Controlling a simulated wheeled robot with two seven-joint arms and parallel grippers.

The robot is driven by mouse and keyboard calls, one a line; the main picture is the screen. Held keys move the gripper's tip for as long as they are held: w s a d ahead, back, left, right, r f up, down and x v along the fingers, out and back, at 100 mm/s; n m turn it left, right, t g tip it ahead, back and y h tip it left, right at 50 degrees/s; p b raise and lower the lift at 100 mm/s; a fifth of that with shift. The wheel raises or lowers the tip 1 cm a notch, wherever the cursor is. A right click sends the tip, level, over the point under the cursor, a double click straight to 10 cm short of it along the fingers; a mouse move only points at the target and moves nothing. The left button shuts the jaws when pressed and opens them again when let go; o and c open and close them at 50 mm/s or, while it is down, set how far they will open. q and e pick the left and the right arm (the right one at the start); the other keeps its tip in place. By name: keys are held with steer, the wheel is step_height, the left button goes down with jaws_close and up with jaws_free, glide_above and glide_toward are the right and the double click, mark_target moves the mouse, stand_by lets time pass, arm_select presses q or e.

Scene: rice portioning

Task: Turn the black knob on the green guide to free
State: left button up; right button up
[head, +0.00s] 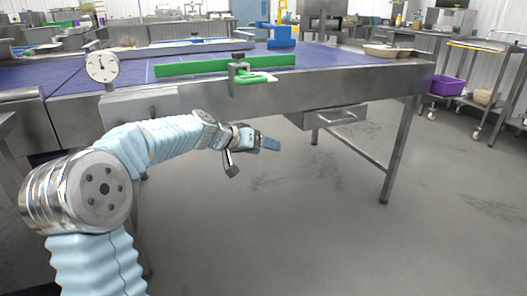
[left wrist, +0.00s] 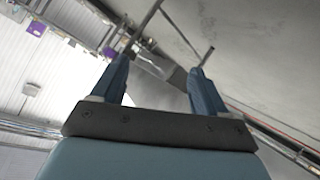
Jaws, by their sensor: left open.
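The green guide (head: 215,66) is a long bar lying along the near edge of the blue conveyor table. A metal clamp (head: 240,74) with a green handle (head: 258,78) sits at its front on the table edge. A small dark knob (head: 238,56) shows on top of the clamp; its setting is too small to read. My left gripper (head: 252,157) is in front of the table, below the clamp and apart from it. In the left wrist view its two blue fingers (left wrist: 158,88) are spread with nothing between them. My right gripper is in neither view.
A round white dial (head: 102,66) stands at the table's left edge. A drawer (head: 330,118) hangs under the table at right. A blue object (head: 282,37) stands behind the guide, and tan trays (head: 386,51) lie at right. The floor in front is clear.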

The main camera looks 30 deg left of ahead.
arm_select(q)
steer(key=shift+d+f, duration=0.2)
steer(key=shift+f, duration=0.6)
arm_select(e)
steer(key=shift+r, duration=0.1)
arm_select(q)
steer(key=shift+r, duration=0.1)
